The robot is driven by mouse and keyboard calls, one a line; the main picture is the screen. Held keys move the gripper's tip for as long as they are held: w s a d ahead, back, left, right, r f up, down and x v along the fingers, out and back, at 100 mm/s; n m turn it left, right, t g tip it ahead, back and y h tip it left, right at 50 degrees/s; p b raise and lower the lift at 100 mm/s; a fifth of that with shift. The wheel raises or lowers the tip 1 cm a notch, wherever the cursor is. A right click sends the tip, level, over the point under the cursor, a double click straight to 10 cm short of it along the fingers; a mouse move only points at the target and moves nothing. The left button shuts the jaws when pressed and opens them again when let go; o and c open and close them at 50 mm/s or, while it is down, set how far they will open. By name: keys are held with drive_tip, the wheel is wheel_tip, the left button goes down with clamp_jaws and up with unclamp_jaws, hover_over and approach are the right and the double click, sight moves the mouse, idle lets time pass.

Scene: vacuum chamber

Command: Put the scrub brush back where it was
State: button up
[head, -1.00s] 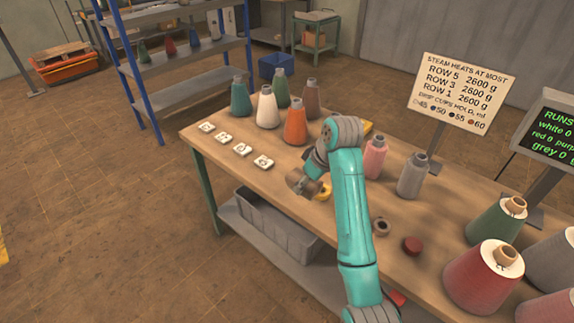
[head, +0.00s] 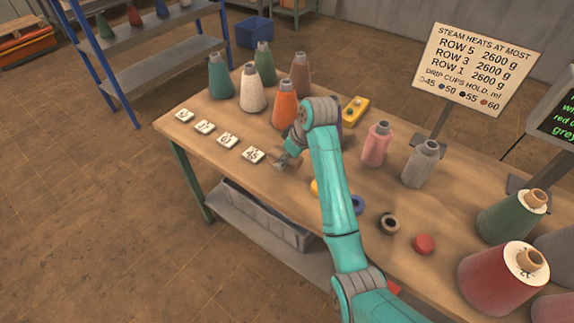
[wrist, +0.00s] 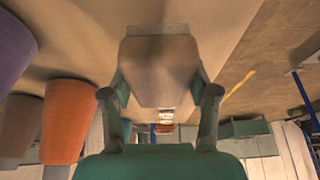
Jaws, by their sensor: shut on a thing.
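The scrub brush shows in the wrist view as a plain brown wooden block (wrist: 160,72) between the two fingers. My gripper (wrist: 160,97) is shut on its sides. In the head view my gripper (head: 289,156) is low over the workbench (head: 225,112), just right of the nearest white number card (head: 252,154) and in front of the orange cone (head: 285,107). The brush is small and partly hidden by my gripper there. I cannot tell whether it touches the bench top.
Several yarn cones, including a white one (head: 252,90), stand behind my gripper. A yellow box (head: 355,110), a pink cone (head: 376,144) and a grey cone (head: 420,165) are to the right. A red disc (head: 423,244) lies nearer.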

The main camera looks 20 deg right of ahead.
drive_tip(key=shift+f, duration=1.85)
drive_tip(key=shift+f, duration=0.15)
drive_tip(key=o, duration=1.2)
